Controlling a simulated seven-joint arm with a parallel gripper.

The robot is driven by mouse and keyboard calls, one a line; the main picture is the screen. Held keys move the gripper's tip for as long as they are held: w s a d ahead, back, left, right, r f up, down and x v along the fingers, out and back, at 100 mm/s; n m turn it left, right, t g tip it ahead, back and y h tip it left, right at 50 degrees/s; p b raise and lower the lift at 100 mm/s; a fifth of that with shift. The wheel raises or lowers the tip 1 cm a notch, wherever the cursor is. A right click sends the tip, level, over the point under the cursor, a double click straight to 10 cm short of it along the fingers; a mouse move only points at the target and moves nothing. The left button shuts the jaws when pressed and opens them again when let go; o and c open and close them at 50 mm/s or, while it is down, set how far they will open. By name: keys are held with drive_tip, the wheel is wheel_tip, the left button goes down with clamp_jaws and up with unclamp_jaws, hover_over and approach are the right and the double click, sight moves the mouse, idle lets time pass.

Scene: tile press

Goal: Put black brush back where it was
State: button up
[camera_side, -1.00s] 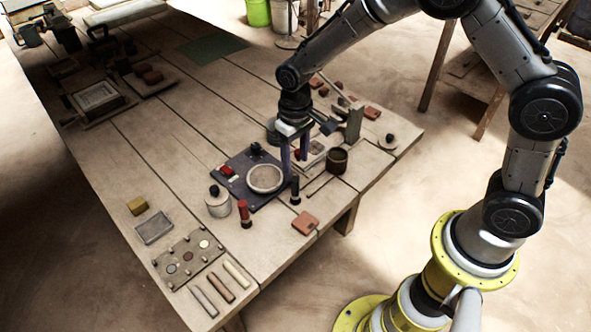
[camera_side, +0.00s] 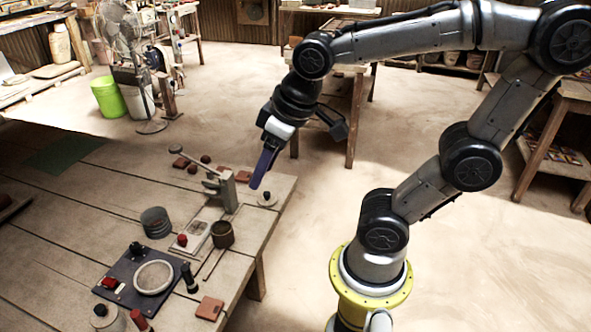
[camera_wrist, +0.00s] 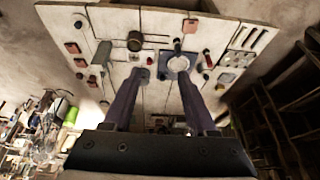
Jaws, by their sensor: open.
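The black brush (camera_side: 188,278) stands upright on the table at the right edge of a dark board (camera_side: 122,277). A brush with a red handle (camera_side: 139,320) is at the bottom edge of the side view, partly cut off. My gripper (camera_side: 256,185) is raised clear of the brushes, near the far right corner of the table in the picture. Its purple fingers overlap in the side view. In the wrist view my gripper (camera_wrist: 163,75) shows two separated fingers with nothing between them. I cannot pick out the black brush with certainty there.
A round white-meshed ring (camera_side: 153,277) lies on the dark board. A brown pot (camera_side: 222,235), a grey tin (camera_side: 155,222) and a lever press (camera_side: 225,190) stand behind the brush. A reddish tile (camera_side: 210,308) lies to its right. Open air surrounds my gripper.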

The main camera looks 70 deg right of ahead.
drive_tip(key=shift+t, duration=0.5)
drive_tip(key=s, duration=0.3)
drive_tip(key=s+d, duration=0.1)
drive_tip(key=s, duration=0.1)
drive_tip(key=shift+s+f, duration=0.1)
drive_tip(key=shift+s, duration=0.2)
idle(0.4)
